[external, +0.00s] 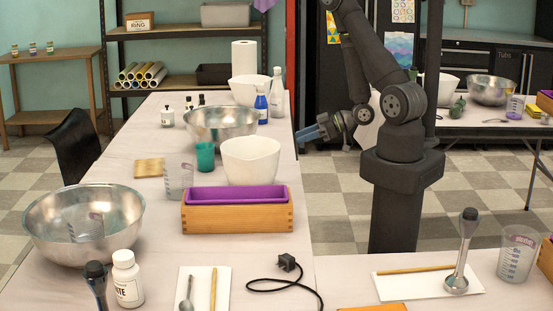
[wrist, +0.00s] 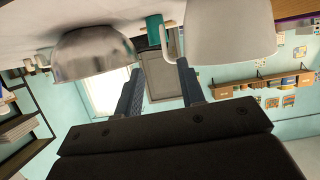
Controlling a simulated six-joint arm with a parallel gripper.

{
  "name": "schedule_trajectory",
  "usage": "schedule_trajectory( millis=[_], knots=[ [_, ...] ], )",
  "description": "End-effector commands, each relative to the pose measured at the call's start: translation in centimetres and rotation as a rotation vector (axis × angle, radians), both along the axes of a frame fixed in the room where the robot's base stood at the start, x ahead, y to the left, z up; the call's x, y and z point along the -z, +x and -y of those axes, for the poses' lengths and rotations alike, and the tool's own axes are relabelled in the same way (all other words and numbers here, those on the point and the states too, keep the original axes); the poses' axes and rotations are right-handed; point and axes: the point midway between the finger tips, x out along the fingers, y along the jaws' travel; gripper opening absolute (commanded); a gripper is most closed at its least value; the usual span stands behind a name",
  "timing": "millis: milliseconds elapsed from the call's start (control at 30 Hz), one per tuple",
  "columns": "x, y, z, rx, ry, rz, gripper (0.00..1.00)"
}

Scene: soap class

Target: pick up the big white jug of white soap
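A big white jug (external: 250,161) stands on the left table, between the teal cup and the wooden box. In the wrist view a white jug (wrist: 230,30) hangs large and upside down at the upper right, with its handle at its left side. I cannot make out what is in it. A second white vessel (external: 249,91) stands farther back near the paper roll. My gripper (external: 311,133) is off the right edge of the left table, to the right of the nearer jug and apart from it. In the wrist view the fingers of my gripper (wrist: 158,82) are spread with nothing between them.
A metal bowl (external: 220,125) and teal cup (external: 205,157) stand close behind the nearer jug. A wooden box with a purple liner (external: 236,217) is in front of it. A blue bottle (external: 262,106) stands farther back. The floor gap right of this table is free around my gripper.

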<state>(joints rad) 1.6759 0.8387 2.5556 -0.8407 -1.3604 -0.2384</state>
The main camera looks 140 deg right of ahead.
Motion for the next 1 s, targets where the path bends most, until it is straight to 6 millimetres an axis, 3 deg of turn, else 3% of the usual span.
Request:
schedule_trajectory(
  millis=[133,267,1000],
  knots=[
    [-1.4,-0.1,-1.0,0.02,-0.022,0.068,0.36],
    [-1.5,0.2,-0.8,0.019,-0.028,0.078,0.36],
    [1.2,6.3,5.2,0.017,-0.029,0.077,0.36]
  ],
)
